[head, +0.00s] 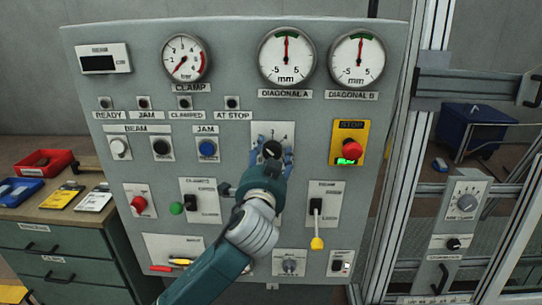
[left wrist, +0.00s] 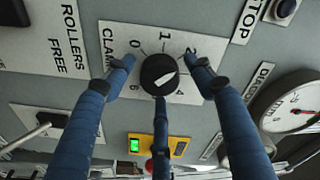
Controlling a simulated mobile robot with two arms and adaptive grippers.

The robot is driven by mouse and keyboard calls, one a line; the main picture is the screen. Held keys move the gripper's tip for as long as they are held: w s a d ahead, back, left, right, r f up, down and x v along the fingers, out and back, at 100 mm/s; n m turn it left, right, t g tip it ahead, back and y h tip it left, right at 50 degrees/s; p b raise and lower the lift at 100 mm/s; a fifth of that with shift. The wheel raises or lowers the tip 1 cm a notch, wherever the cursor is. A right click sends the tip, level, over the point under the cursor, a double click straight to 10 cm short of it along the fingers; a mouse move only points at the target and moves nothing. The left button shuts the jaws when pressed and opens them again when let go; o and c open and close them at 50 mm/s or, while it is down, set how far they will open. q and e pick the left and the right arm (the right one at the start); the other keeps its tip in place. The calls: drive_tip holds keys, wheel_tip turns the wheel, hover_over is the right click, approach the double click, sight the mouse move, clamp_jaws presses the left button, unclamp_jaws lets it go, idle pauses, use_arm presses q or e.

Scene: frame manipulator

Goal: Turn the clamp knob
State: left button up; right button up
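The black clamp knob (head: 272,148) sits on a white numbered plate high in the middle of the grey panel. My left gripper (head: 271,150) is at the knob. In the left wrist view its three blue fingers (left wrist: 160,80) stand around the knob, one on each side and one below. The two side fingertips look spread, with plate visible between them and the knob. The lower finger looks close to the knob; contact is unclear. My right gripper is not in view.
The clamp gauge (head: 185,58) and two diagonal gauges (head: 287,57) are above. A red stop button (head: 350,148) on a yellow plate is to the right, and a blue button (head: 207,149) to the left. A yellow-tipped lever (head: 316,222) sticks out below right.

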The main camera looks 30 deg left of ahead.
use_arm(q)
drive_tip(key=c, duration=0.8)
drive_tip(key=shift+r+m+p, duration=0.15)
drive_tip(key=shift+m+p, duration=0.35)
drive_tip(key=shift+p, duration=0.3)
drive_tip(key=shift+c, duration=0.2)
drive_tip(key=m+p, duration=0.5)
drive_tip(key=p, duration=0.1)
drive_tip(key=shift+r+p, duration=0.15)
drive_tip(key=shift+p, duration=0.15)
drive_tip(key=shift+m+g+p, duration=0.3)
drive_tip(key=shift+m+p, duration=0.6)
drive_tip(key=shift+p, duration=0.05)
drive_tip(key=shift+f+m+p, duration=0.2)
drive_tip(key=shift+m+p, duration=0.25)
drive_tip(key=shift+m, duration=0.05)
drive_tip(key=o, duration=1.1)
drive_tip(key=shift+o, duration=0.2)
